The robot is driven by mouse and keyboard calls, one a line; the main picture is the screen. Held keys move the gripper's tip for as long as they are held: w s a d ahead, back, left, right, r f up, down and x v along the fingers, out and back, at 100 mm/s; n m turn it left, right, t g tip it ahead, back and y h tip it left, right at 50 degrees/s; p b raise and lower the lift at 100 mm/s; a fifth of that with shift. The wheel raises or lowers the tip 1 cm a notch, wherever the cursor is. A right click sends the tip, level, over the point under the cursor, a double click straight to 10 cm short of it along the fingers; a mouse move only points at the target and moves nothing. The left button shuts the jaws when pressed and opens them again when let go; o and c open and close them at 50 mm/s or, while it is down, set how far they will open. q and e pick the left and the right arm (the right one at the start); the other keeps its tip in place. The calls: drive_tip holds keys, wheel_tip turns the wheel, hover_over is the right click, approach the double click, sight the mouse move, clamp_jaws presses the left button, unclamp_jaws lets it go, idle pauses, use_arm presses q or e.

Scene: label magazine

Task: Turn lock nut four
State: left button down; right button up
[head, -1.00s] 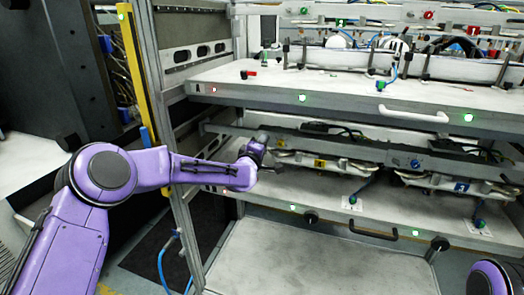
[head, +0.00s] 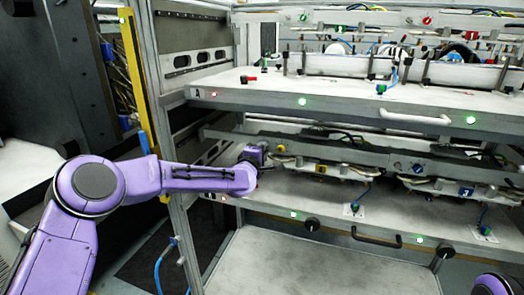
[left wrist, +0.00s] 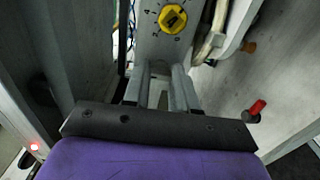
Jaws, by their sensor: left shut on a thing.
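My left gripper (head: 268,163) is at the left end of the grey rail above the lower shelf. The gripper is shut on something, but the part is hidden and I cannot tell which. The yellow knob also shows in the head view (head: 281,149). I cannot make out a nut marked four. My right gripper is out of view.
The upper shelf (head: 240,94) overhangs close above my left gripper. The lower shelf (head: 300,195) lies under the rail, with a black handle (head: 376,237) at its front. A red-tipped post (left wrist: 257,108) stands right of the fingers. A frame post (head: 187,215) is left.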

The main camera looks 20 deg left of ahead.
use_arm(q)
drive_tip(key=c, duration=0.9)
unclamp_jaws()
drive_tip(key=shift+s, duration=0.1)
drive_tip(key=s, duration=0.3)
drive_tip(key=s+b, duration=0.1)
drive_tip(key=s, duration=0.3)
drive_tip(key=s+b, duration=0.1)
drive_tip(key=s, duration=0.2)
drive_tip(key=shift+s+a, duration=0.2)
drive_tip(key=shift+a, duration=0.05)
